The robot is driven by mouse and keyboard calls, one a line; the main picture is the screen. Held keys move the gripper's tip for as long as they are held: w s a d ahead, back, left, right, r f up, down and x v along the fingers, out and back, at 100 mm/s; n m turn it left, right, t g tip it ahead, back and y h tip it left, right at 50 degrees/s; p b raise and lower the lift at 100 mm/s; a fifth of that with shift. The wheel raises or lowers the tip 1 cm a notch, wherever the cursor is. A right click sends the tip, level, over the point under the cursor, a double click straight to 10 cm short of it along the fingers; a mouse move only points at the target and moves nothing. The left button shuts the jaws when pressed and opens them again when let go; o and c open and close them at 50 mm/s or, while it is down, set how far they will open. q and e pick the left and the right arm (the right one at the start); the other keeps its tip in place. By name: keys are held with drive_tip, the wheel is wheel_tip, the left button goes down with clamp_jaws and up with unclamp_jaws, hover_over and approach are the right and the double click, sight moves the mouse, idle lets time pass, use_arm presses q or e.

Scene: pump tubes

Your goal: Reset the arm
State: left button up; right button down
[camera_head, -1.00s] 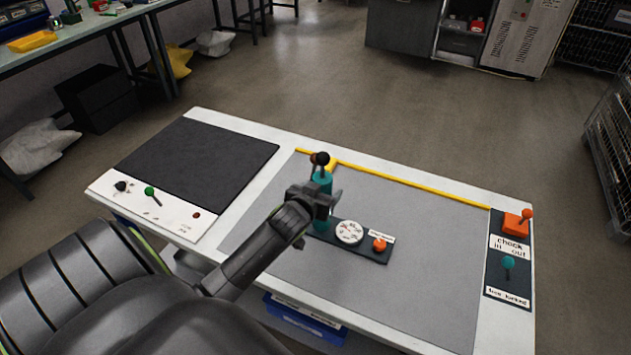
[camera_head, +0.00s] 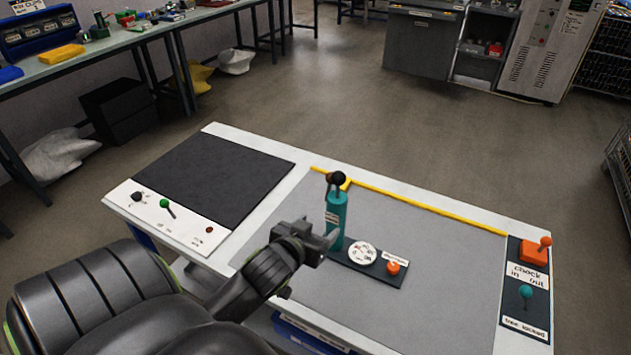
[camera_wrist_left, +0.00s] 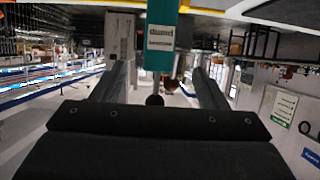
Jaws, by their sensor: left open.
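My left gripper (camera_head: 316,241) is open over the grey mat of the bench (camera_head: 420,262), just left of the teal pump tube (camera_head: 337,222). The tube stands upright with a black ball knob (camera_head: 338,178) on top. In the left wrist view the teal tube (camera_wrist_left: 161,40) with its label shows ahead, in line with the gap between the fingers (camera_wrist_left: 165,75). I cannot tell whether a finger touches the tube. A round white dial (camera_head: 362,253) and an orange knob (camera_head: 393,267) sit on a dark plate right of the tube. My right gripper is not in view.
A black pad (camera_head: 213,172) lies on the bench's left part, with a green-knobbed lever (camera_head: 165,204) in front. A yellow strip (camera_head: 425,207) runs along the far edge. An orange lever block (camera_head: 535,252) and a teal knob (camera_head: 525,292) are at the right end.

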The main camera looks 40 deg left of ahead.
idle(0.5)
use_arm(q)
drive_tip(key=s+d+f+m+g, duration=0.1)
drive_tip(key=s+d+f+g, duration=0.15)
drive_tip(key=s, duration=0.45)
drive_tip(key=s+d+f+g+h, duration=0.1)
drive_tip(key=s+f+g, duration=0.2)
drive_tip(key=s, duration=0.3)
drive_tip(key=s+d+f+m+g, duration=0.1)
drive_tip(key=s+f+g, duration=0.2)
drive_tip(key=s, duration=0.4)
wheel_tip(320, 180, down, 26)
drive_tip(key=a+g, duration=0.1)
drive_tip(key=g, duration=0.1)
drive_tip(key=s+d+f+g+h, duration=0.1)
drive_tip(key=s+f, duration=1.4)
drive_tip(key=shift+s, duration=0.3)
drive_tip(key=shift+d, duration=0.1)
